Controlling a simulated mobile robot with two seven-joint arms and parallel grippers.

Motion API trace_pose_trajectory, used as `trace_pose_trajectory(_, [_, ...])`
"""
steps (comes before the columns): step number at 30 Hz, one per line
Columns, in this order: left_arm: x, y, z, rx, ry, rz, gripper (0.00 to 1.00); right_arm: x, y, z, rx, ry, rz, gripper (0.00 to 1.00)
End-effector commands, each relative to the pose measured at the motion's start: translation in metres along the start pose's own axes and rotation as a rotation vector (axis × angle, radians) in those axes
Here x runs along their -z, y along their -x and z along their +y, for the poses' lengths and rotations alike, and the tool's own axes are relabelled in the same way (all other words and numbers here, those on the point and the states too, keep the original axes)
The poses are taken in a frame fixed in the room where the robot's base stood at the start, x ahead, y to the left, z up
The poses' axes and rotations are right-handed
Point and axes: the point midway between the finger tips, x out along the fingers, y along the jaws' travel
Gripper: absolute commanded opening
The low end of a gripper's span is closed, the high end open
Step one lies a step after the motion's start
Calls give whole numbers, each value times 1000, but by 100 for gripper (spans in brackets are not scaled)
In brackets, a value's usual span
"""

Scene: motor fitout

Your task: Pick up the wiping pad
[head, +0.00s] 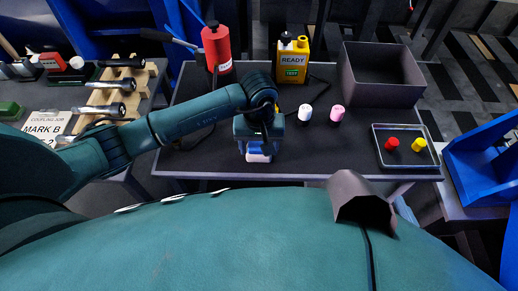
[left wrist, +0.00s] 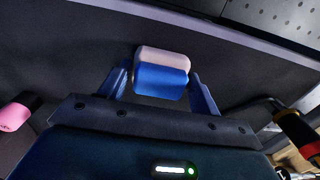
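The wiping pad is a small block with a blue body and a pale top strip. In the head view the wiping pad (head: 257,152) shows just below my left gripper (head: 257,146), near the front edge of the dark table. In the left wrist view the wiping pad (left wrist: 161,78) lies between the two fingertips of my left gripper (left wrist: 160,82). The fingers stand on either side of it, with a narrow gap at the left finger. Whether the pad rests on the table is hard to tell. My right gripper is not in view.
A wooden rack (head: 118,92) stands left.

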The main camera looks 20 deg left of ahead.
Motion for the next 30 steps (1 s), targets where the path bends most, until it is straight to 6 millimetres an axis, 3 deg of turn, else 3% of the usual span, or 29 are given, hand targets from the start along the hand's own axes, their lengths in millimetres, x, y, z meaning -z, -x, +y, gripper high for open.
trace_pose_trajectory(9, [0,0,0,0,0,0,37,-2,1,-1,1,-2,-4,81])
trace_pose_trajectory(17, [1,4,0,-1,0,2,37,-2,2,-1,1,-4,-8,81])
trace_pose_trajectory(30, [1,82,0,-1,-1,5,37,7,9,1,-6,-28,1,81])
